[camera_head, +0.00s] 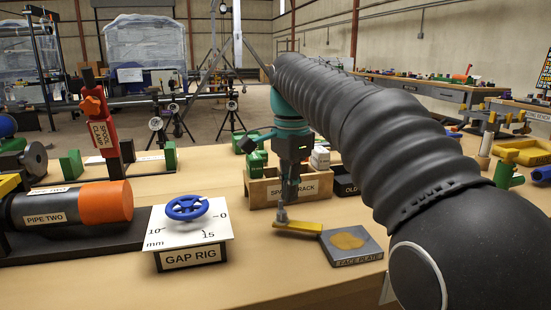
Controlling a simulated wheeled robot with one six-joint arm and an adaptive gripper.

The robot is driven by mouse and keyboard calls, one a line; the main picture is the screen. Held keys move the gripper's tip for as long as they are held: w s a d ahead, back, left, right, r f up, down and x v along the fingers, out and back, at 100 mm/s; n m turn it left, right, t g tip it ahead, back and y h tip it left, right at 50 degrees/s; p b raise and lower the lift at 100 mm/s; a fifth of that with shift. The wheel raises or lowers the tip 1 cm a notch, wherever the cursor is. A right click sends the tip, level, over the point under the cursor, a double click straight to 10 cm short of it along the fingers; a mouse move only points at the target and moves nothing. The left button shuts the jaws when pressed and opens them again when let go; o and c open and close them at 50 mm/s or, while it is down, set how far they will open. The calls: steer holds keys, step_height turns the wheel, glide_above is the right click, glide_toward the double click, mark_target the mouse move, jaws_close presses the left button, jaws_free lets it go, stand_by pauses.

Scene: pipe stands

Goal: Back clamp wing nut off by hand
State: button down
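The red spool clamp (104,138) stands upright at the left of the bench, with its label facing me. Its orange wing nut (92,104) sits on the front of the clamp near the top. My gripper (284,211) points down near the middle of the bench, well to the right of the clamp. Its fingertips are at the left end of a yellow bar (300,227). They look narrow and close together, but I cannot tell whether they grip the bar or only stand beside it.
The gap rig (192,255) with a blue handwheel (187,207) stands between the clamp and my gripper. Pipe two (60,207), with an orange end, lies in front of the clamp. A wooden spacer rack (262,190) is behind my gripper, and a face plate (352,246) is right of it.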

step_height(320, 180, up, 6)
steer(key=shift+f, duration=0.1)
stand_by(0.5)
